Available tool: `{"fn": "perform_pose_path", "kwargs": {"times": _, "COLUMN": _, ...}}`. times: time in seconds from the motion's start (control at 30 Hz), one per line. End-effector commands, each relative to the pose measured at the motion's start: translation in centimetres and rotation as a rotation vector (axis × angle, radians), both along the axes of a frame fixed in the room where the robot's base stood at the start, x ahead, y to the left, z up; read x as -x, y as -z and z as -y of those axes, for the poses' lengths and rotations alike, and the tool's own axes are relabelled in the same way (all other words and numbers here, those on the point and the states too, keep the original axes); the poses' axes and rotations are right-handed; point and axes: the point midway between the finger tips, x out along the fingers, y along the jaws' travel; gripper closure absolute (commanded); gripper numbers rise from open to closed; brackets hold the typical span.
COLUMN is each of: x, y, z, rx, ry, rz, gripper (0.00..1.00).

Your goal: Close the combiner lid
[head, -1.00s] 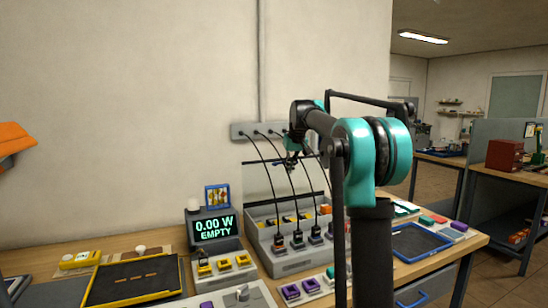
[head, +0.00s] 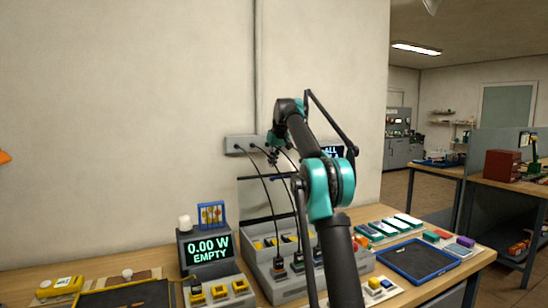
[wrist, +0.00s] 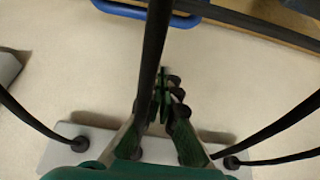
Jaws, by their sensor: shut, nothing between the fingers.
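The combiner (head: 297,285) is a grey box on the bench, with cables plugged into its front part. Its lid appears to be the upright panel behind it, with a dark top edge (head: 258,178); it stands open. My gripper (head: 273,153) is in front of the wall strip, above the lid's top edge and apart from it. In the wrist view my gripper (wrist: 163,92) is shut and empty, with a dark cable crossing close over it. A blue bar (wrist: 130,9), perhaps the lid's handle, shows at the top of that view beside a dark edge.
Black cables hang from the grey wall strip (head: 238,146) down to the combiner, around my gripper. A display (head: 209,250) reading 0.00 W EMPTY stands left of it. A blue-rimmed tray (head: 445,271) and small coloured blocks lie to the right.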

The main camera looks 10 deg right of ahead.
Motion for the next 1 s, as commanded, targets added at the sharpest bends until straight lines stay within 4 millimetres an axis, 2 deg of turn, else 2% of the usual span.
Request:
{"fn": "perform_pose_path", "kwargs": {"times": 0.2, "x": -2.0, "y": 4.0, "z": -0.6, "rx": 0.0, "ry": 0.001, "rz": 0.0, "gripper": 1.0}}
{"fn": "perform_pose_path", "kwargs": {"times": 0.3, "x": -0.6, "y": 3.8, "z": -0.2, "rx": 0.0, "ry": 0.001, "rz": 0.0, "gripper": 1.0}}
{"fn": "perform_pose_path", "kwargs": {"times": 0.6, "x": 1.6, "y": 4.2, "z": 0.5, "rx": 0.0, "ry": 0.001, "rz": 0.0, "gripper": 1.0}}
{"fn": "perform_pose_path", "kwargs": {"times": 1.0, "x": 2.0, "y": 4.2, "z": 0.6, "rx": 0.0, "ry": 0.001, "rz": 0.0, "gripper": 1.0}}
